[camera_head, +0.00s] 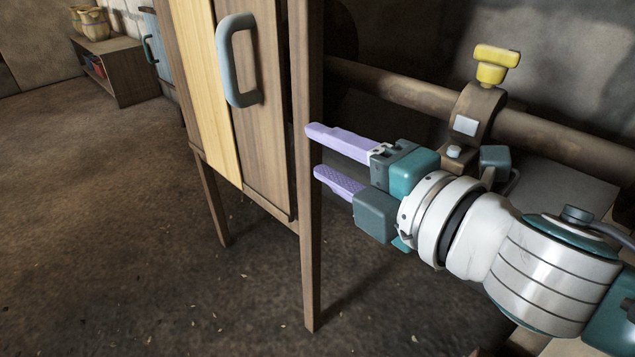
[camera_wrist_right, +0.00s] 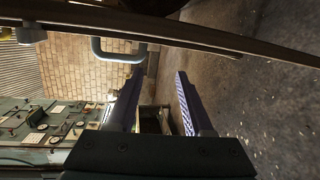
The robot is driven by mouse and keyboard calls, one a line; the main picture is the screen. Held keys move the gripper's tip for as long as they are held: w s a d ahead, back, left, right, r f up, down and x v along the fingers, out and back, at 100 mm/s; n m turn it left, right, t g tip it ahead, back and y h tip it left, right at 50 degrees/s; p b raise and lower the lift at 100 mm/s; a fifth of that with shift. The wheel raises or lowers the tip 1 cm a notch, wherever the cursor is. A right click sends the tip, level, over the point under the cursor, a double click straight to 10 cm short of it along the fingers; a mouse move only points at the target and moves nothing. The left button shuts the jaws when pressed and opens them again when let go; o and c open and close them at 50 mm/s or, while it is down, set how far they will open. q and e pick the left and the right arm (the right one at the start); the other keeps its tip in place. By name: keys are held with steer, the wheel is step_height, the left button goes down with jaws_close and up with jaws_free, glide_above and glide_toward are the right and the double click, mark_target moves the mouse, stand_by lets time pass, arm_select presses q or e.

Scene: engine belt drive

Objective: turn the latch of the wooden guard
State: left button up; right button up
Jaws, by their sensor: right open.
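The wooden guard (camera_head: 268,120) stands upright on legs in the left centre of the head view, with a lighter plank and a grey-blue handle (camera_head: 235,60) on its front. No latch can be made out for certain. My right gripper (camera_head: 314,150) is open and empty, its two lilac fingers pointing left at the guard's right-hand post; contact cannot be told. In the right wrist view, the open fingers (camera_wrist_right: 160,73) have nothing between them, with a dark beam (camera_wrist_right: 200,35) and the handle (camera_wrist_right: 118,52) above. My left gripper is not in view.
A brown pipe (camera_head: 405,90) runs behind my right arm, with a clamp (camera_head: 478,110) and yellow knob (camera_head: 495,62). A low shelf (camera_head: 115,70) with sacks stands far left. An instrument panel (camera_wrist_right: 50,130) shows in the wrist view. The floor at left is clear.

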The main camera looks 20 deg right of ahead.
steer(key=s+d+f+b, duration=0.2)
steer(key=f+b, duration=0.1)
steer(key=f, duration=0.4)
steer(key=s+d+f+y+b, duration=0.1)
steer(key=s+d+f+b, duration=0.1)
steer(key=f, duration=0.5)
steer(key=shift+s+d+f+t+b, duration=0.2)
steer(key=shift+d+t+b, duration=0.3)
steer(key=shift+b, duration=0.5)
